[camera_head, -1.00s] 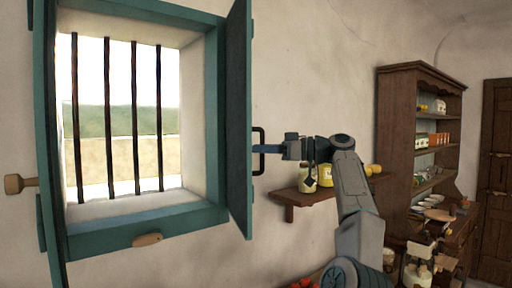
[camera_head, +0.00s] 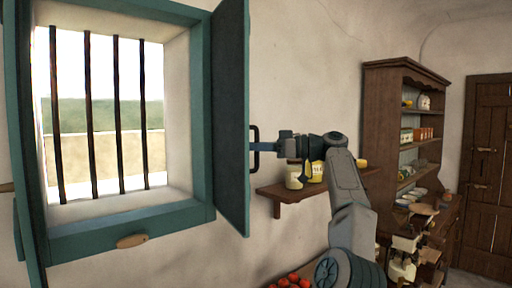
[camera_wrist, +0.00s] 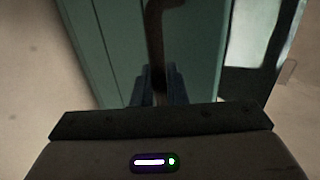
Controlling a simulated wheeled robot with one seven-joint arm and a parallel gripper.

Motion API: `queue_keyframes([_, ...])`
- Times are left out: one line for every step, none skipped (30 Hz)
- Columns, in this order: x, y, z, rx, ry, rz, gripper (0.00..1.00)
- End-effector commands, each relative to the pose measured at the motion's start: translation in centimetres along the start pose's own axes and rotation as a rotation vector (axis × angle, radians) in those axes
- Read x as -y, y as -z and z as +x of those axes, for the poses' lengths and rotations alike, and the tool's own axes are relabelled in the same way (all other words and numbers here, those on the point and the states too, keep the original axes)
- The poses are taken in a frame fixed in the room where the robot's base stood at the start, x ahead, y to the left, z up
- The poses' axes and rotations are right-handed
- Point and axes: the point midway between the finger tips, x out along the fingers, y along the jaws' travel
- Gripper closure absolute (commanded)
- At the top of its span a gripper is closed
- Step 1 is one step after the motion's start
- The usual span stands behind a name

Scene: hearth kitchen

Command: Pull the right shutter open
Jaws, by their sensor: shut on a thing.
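The right shutter (camera_head: 231,120) is a teal panel hinged at the right side of the window frame. It stands swung out from the frame, seen at a steep angle. Its dark handle (camera_head: 254,134) is a vertical bar on the face toward my arm. My gripper (camera_head: 262,147) reaches in from the right and is shut on that handle. In the wrist view the fingers (camera_wrist: 158,88) close around the dark handle bar (camera_wrist: 156,45), with the teal shutter (camera_wrist: 105,40) behind it. The fingertips are partly hidden by the handle and the wrist housing.
The barred window (camera_head: 105,115) is at the left, with the left shutter (camera_head: 24,150) at the picture's edge. A wall shelf (camera_head: 285,195) with jars (camera_head: 294,177) sits beneath and behind my arm. A wooden dresser (camera_head: 385,110) stands further right. Red fruit (camera_head: 291,281) lies below.

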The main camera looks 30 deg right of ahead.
Motion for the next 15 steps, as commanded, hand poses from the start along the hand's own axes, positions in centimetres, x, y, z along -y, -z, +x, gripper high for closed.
queue_keyframes([0.04,0.29,0.06,-0.006,-0.002,-0.002,1.0])
queue_keyframes([0.04,0.29,0.06,-0.006,-0.002,-0.002,1.0])
queue_keyframes([0.04,0.29,0.05,-0.006,-0.002,-0.002,1.0])
queue_keyframes([0.04,0.29,0.05,-0.006,-0.002,-0.002,1.0])
queue_keyframes([0.04,0.29,0.05,-0.006,-0.002,-0.002,1.0])
queue_keyframes([0.04,0.29,0.06,-0.006,-0.002,-0.002,1.0])
queue_keyframes([0.04,0.29,0.06,-0.006,-0.002,-0.002,0.85])
queue_keyframes([0.05,0.28,0.06,-0.005,-0.002,-0.002,0.76])
queue_keyframes([0.05,0.26,0.07,-0.005,-0.001,-0.002,0.71])
queue_keyframes([0.05,0.24,0.06,-0.004,-0.001,-0.002,0.71])
queue_keyframes([0.04,0.22,0.05,-0.004,-0.001,-0.001,0.71])
queue_keyframes([0.03,0.19,0.03,-0.003,-0.001,-0.001,0.71])
queue_keyframes([0.02,0.17,0.02,-0.003,-0.001,-0.001,0.71])
queue_keyframes([0.02,0.15,0.0,-0.003,-0.001,-0.001,0.71])
queue_keyframes([0.01,0.13,-0.02,-0.002,-0.002,-0.001,0.71])
